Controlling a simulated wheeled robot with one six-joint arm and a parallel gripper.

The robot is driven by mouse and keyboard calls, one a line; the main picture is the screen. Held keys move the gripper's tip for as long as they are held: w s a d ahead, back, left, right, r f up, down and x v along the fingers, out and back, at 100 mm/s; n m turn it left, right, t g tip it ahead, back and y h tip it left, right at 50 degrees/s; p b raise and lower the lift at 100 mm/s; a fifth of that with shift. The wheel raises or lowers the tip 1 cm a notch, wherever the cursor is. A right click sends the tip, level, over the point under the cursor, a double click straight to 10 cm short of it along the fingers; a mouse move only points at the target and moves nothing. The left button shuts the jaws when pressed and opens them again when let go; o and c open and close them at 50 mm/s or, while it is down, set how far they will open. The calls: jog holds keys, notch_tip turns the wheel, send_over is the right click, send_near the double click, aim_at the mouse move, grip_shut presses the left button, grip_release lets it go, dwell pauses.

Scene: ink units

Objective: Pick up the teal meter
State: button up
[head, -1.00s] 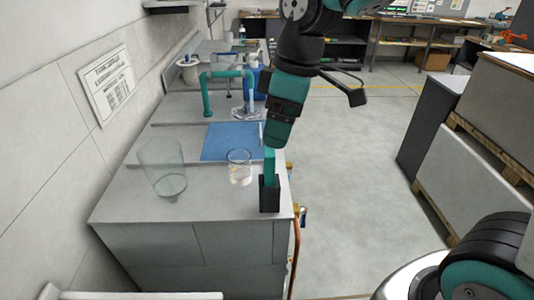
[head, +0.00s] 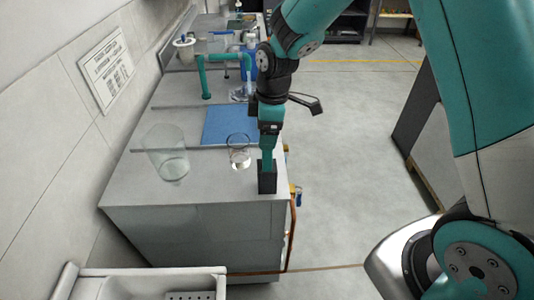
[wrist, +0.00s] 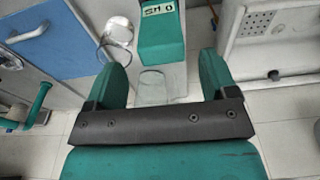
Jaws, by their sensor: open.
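My gripper (head: 269,137) is over the meter in the head view, pointing down. In the wrist view my gripper (wrist: 163,78) has its two teal fingers wide apart, with the meter just past their tips and nothing held. The holder is not clear in the wrist view.
A large clear glass (head: 166,154) stands left on the counter (head: 190,195). A smaller beaker (head: 238,152) is close to the left of the holder. A blue mat (head: 229,124) and teal pipe (head: 205,75) lie farther back. Open floor (head: 350,150) is on the right.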

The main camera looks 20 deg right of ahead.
jog(key=p, duration=0.2)
send_over(267, 166)
jog(key=w, duration=0.2)
jog(key=f, duration=0.4)
jog(key=shift+d+f, duration=0.1)
jog(key=shift+d, duration=0.3)
jog(key=shift+w+f, duration=0.1)
jog(key=shift+f, duration=0.45)
jog(key=c, duration=1)
jog(key=shift+c, duration=0.2)
jog(key=shift+r, duration=0.1)
